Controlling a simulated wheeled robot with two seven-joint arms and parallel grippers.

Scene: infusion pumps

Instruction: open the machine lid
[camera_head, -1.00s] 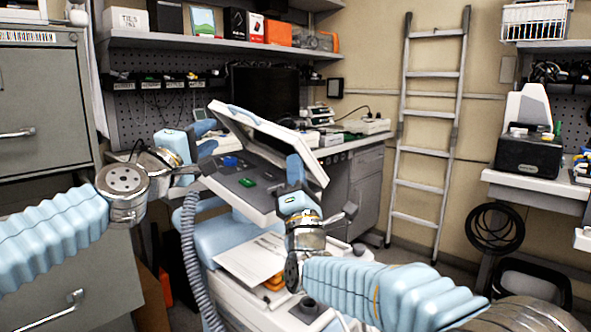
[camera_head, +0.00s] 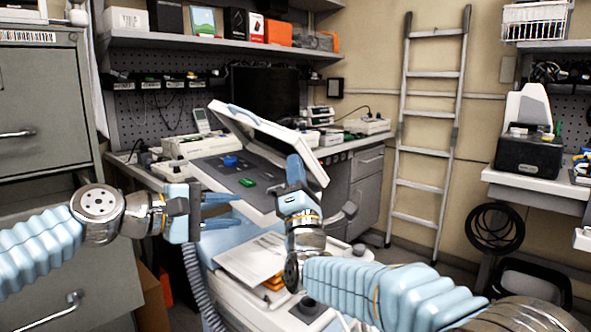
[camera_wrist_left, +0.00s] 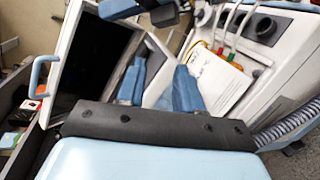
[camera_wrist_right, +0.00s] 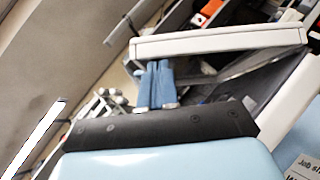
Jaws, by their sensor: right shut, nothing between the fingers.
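The machine's lid (camera_head: 272,132) is white with a blue handle (camera_head: 245,116) and stands raised, tilted over the grey machine base (camera_head: 215,172). A blue knob and a green part show on the base. My right gripper (camera_head: 294,160) is shut and empty at the lid's right edge; in the right wrist view its closed fingers (camera_wrist_right: 157,66) are just under the lid's edge (camera_wrist_right: 215,42). Contact is unclear. My left gripper (camera_head: 236,208) is open and empty, in front of the base's left side, fingers pointing right. The left wrist view shows its parted fingers (camera_wrist_left: 160,82) and the lid's dark inner face (camera_wrist_left: 92,62).
Papers (camera_head: 250,258) lie on the white cart below the machine. A grey hose (camera_head: 197,285) hangs at its left. A filing cabinet (camera_head: 40,110) stands at the left, a workbench (camera_head: 350,145) behind and a ladder (camera_head: 430,130) to the right.

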